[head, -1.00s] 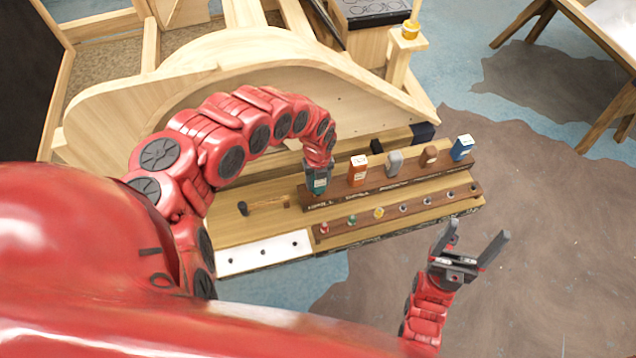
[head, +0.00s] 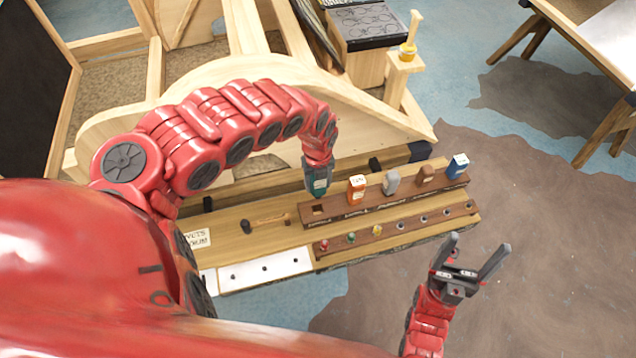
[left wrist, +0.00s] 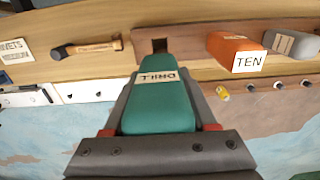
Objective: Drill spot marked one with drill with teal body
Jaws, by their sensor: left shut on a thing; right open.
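The drill with the teal body (head: 319,186) is in my left gripper (head: 318,168), which is shut on it. In the left wrist view the teal drill (left wrist: 160,105) sits between the two fingers, with a white label reading "DRILL". It is just above the rack (head: 385,205), whose leftmost square slot is empty. A white strip (head: 240,274) with a few dark spots is at the bench's front left; no number is legible on it. My right gripper (head: 474,252) is open and empty, to the right of the bench.
An orange tool (head: 356,188), a grey one (head: 391,182), a brown one (head: 426,174) and a blue one (head: 458,166) stand in the rack. Small coloured bits line its front row. A hammer (left wrist: 85,48) lies left of the rack. A curved wooden frame (head: 250,75) stands behind.

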